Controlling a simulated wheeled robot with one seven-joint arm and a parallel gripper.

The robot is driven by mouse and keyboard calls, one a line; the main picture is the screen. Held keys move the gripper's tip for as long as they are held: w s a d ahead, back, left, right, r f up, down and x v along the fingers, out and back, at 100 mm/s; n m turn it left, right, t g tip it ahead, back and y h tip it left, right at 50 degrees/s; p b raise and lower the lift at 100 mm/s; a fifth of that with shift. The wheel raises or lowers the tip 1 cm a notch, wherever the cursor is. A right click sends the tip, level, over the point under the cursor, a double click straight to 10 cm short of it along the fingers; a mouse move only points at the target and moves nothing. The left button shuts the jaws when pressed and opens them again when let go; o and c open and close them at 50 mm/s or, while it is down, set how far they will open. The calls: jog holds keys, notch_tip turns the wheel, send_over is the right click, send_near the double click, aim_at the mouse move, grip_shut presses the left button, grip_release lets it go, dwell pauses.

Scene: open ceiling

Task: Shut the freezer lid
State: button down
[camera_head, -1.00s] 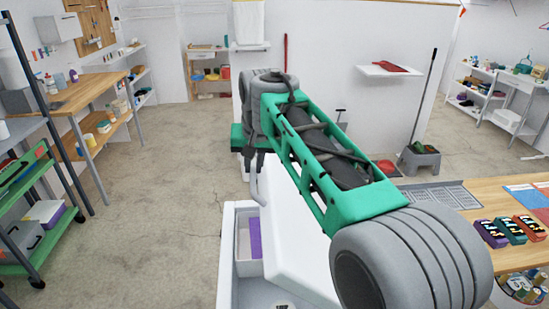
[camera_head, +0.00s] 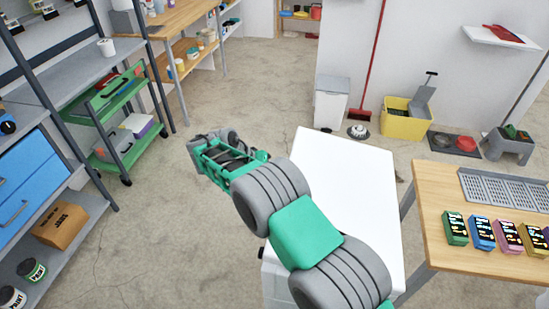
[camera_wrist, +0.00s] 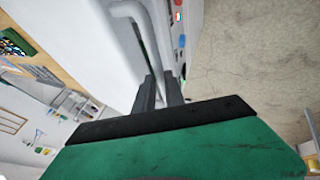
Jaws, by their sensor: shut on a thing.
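The white freezer lid (camera_head: 345,185) lies over the freezer body (camera_head: 275,285) in the head view and looks down and nearly flat. No interior shows. My arm crosses in front of the lid's left edge and hides the handle and my gripper there. In the wrist view, my gripper (camera_wrist: 160,92) has its two dark fingers closed around the grey curved handle (camera_wrist: 127,12). The white lid surface (camera_wrist: 80,35) lies to the left of the handle. Whether a thin gap remains under the lid cannot be told.
A wooden table (camera_head: 435,205) with several coloured boxes stands close on the lid's right. A white bin (camera_head: 331,103) and a yellow bucket (camera_head: 404,122) stand behind. A green cart (camera_head: 122,125) and shelves are at left. The floor (camera_head: 150,225) left of my arm is clear.

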jog(key=f, duration=0.1)
jog(key=a+f, duration=0.1)
jog(key=f, duration=0.1)
jog(key=a+f+b, duration=0.1)
jog(key=shift+w+a+f, duration=0.1)
jog(key=shift+w+f, duration=0.15)
jog(key=shift+w, duration=0.05)
jog(key=c, duration=2)
grip_release()
jog(key=shift+a+f, duration=0.1)
jog(key=shift+a, duration=0.1)
jog(key=shift+c, duration=0.2)
jog(key=o, duration=0.3)
jog(key=shift+s+d, duration=0.1)
jog(key=shift+d, duration=0.4)
jog(key=o, duration=0.3)
jog(key=shift+o, duration=0.2)
jog(key=v, duration=0.7)
jog(key=shift+s+a+r, duration=0.15)
jog(key=shift+a+r, duration=0.1)
jog(key=shift+d, duration=0.1)
